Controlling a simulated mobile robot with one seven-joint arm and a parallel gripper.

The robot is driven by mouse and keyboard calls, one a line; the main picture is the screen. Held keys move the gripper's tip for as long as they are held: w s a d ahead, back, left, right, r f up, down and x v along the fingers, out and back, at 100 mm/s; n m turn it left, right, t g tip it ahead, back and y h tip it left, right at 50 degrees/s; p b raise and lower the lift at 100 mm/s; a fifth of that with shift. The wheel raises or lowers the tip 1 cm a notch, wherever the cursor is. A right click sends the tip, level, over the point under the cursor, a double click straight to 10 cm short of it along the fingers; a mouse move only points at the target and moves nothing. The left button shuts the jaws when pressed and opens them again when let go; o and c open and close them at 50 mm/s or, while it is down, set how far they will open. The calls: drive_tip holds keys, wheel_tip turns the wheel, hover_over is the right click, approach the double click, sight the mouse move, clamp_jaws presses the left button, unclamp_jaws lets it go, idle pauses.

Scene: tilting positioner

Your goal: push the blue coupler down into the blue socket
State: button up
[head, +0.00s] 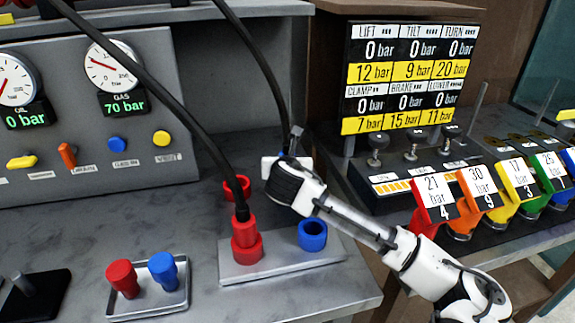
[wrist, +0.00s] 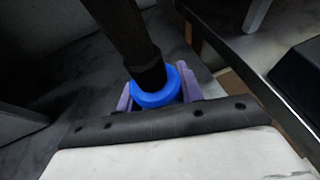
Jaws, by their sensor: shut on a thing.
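My gripper (head: 284,166) is shut on the blue coupler, which hangs on a black hose. In the wrist view the blue coupler (wrist: 153,94) sits between the two purple-grey fingers (wrist: 157,86), with the hose leaving its top. In the head view my gripper and wrist hide most of the coupler. The blue socket (head: 312,236) stands on a grey plate (head: 283,265), open at the top and empty. My gripper is above and behind it, up and left in the picture, with the coupler apart from it.
A red coupler (head: 243,226) with its hose stands in the front red socket, left of the blue socket. A tray (head: 150,305) holds a red and a blue cap. Gauges, a display (head: 410,80) and coloured tagged levers surround the bench.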

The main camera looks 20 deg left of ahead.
drive_tip(key=shift+c, duration=0.9)
drive_tip(key=shift+r, duration=0.15)
wheel_tip(320, 180, up, 20)
drive_tip(key=shift+s+b, duration=0.15)
drive_tip(key=shift+b, duration=0.3)
